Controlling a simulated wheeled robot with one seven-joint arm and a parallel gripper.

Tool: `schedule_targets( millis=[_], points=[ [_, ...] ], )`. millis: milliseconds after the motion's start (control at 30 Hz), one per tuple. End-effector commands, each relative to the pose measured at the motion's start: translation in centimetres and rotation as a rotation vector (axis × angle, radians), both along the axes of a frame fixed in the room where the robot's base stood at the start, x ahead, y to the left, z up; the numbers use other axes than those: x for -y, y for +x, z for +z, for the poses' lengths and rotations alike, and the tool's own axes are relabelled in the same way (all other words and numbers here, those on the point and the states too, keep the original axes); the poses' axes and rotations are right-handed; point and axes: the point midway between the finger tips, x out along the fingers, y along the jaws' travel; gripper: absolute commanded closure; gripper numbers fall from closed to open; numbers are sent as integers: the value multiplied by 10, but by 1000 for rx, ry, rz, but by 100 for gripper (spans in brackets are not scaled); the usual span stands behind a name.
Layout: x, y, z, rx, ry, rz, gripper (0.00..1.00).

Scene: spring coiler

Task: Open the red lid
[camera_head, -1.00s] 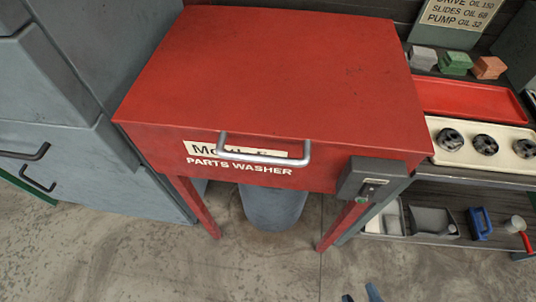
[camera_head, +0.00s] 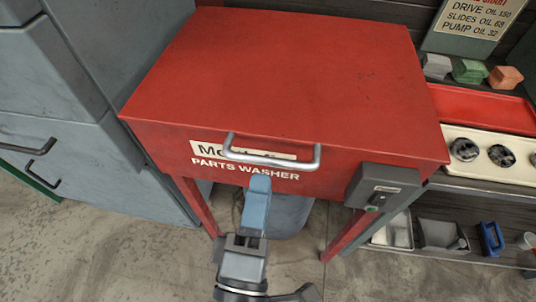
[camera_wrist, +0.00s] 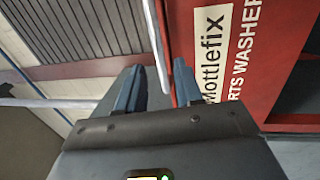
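The red lid (camera_head: 280,75) is the wide top of the parts washer and lies shut.
A grey control box (camera_head: 376,192) hangs at the washer's front right corner. Grey cabinets (camera_head: 60,120) stand close on the left. Shelves on the right hold a red tray (camera_head: 485,108), a cream tray (camera_head: 482,139) and a blue item (camera_head: 491,238). Bare floor lies in front.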

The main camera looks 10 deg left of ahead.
Motion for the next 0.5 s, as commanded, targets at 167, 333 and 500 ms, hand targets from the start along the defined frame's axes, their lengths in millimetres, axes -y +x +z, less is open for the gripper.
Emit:
schedule_targets(
  millis=[167,333,500],
  points=[
    [0,29,8,0,1,-2,64],
    [0,49,11,-1,2,-1,64],
    [0,59,11,-2,1,1,64]
  ],
)
